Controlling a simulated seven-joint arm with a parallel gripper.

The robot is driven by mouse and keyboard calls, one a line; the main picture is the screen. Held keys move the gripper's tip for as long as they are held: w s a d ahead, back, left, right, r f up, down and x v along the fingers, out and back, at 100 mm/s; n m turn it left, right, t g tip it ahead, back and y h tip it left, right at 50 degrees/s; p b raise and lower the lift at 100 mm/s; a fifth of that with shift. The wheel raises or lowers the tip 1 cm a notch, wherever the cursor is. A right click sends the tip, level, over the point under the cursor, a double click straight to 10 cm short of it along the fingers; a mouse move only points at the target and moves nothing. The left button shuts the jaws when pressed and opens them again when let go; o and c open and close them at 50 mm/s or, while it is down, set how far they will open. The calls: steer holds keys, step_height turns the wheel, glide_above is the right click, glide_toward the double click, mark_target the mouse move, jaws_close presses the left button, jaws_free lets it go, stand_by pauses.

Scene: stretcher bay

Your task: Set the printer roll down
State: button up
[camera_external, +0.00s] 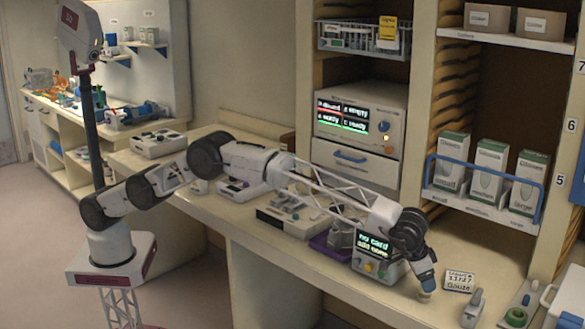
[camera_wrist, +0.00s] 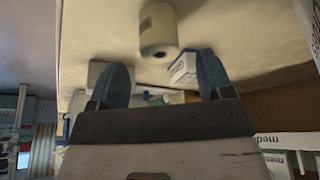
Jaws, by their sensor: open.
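The printer roll (camera_external: 424,296) is a small cream cylinder on the counter, directly below my gripper (camera_external: 427,286) in the external view. In the wrist view the roll (camera_wrist: 158,30) shows at the top, with a dark core hole in its near end. My gripper (camera_wrist: 158,82) has two blue fingers spread wide. The roll appears just beyond the fingertips, and nothing is seen clamped between them. In the external view the fingers partly hide the top of the roll, so I cannot tell whether they touch it.
A small device with a lit screen (camera_external: 376,249) stands left of the roll. Shelves with boxes (camera_external: 488,172) rise behind.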

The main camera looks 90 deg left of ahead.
steer(key=shift+f, duration=0.15)
steer(key=shift+x, duration=2.5)
steer(key=shift+c, duration=0.4)
steer(key=c, duration=1)
steer(key=shift+r, duration=5)
